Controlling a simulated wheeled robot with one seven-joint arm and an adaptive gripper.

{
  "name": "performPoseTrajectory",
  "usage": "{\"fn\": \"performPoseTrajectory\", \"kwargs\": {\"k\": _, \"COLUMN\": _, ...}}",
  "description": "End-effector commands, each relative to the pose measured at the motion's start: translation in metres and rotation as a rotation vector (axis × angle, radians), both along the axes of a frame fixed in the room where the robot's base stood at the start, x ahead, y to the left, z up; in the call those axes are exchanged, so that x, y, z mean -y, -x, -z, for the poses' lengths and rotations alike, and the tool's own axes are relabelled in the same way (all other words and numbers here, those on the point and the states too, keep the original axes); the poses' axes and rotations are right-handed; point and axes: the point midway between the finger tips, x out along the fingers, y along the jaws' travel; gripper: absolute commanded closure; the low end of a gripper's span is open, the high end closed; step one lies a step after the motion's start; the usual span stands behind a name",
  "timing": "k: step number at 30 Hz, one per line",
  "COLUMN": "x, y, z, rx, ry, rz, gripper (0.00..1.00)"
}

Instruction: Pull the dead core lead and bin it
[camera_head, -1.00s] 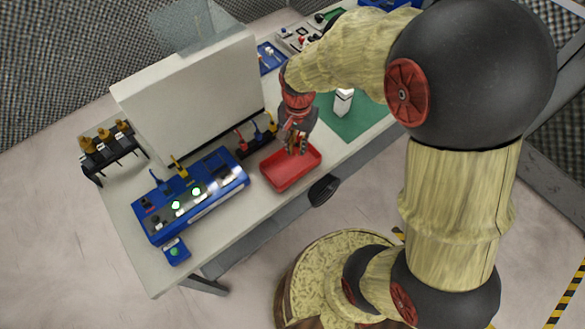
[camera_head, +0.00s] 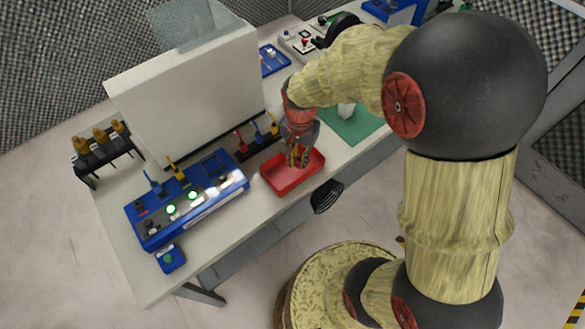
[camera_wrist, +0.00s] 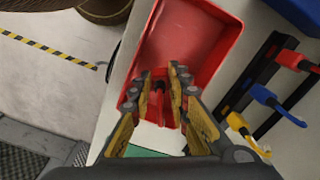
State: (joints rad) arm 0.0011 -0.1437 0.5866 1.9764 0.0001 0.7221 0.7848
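My gripper (camera_head: 298,158) points down into the red tray (camera_head: 282,187), whose raised rim also shows in the wrist view (camera_wrist: 220,75). Its yellow-padded fingers (camera_wrist: 160,72) stand a small gap apart at the tips. Red and dark patches show between them; I cannot tell whether a red lead is held there or this is the tray behind. The blue tester unit (camera_head: 187,200) stands left of the tray with two lit green lamps. A blue lead (camera_head: 153,184) and a yellow lead (camera_head: 176,169) stand up from its back side.
A black rack (camera_head: 262,150) with red, blue and yellow leads is close behind the tray. A tall white panel (camera_head: 190,95) stands behind the tester. A black stand with amber-topped pieces (camera_head: 100,145) is far left. A green mat (camera_head: 352,125) lies to the right.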

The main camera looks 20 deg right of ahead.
Motion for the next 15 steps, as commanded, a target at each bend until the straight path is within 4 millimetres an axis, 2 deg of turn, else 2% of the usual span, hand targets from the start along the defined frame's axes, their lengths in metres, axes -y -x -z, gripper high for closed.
{"fn": "performPoseTrajectory", "kwargs": {"k": 9, "x": 0.0, "y": 0.0, "z": 0.0, "rx": 0.0, "ry": 0.0, "rz": 0.0, "gripper": 0.63}}
{"fn": "performPoseTrajectory", "kwargs": {"k": 15, "x": 0.0, "y": 0.0001, "z": 0.0001, "rx": 0.0, "ry": 0.0, "rz": 0.0, "gripper": 0.63}}
